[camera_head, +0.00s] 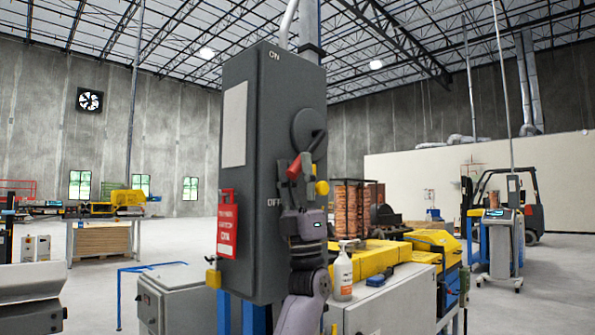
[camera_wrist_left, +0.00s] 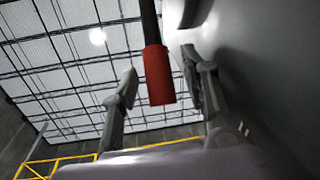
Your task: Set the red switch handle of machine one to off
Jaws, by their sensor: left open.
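The grey switch cabinet (camera_head: 258,150) of the machine stands in the middle of the head view, with "ON" at its top and "OFF" lower down. A round dark switch disc (camera_head: 306,124) on its right-hand face carries a dark lever with a red handle (camera_head: 293,169), which points down and to the left. My left gripper (camera_head: 303,168) is open at the handle. In the left wrist view, the red handle (camera_wrist_left: 158,80) hangs between the two open fingers, with a gap on each side. My right gripper is not in view.
A yellow knob (camera_head: 321,188) is close beside my gripper. A spray bottle (camera_head: 343,274) stands on the grey box below right. A forklift (camera_head: 510,200) is farther back.

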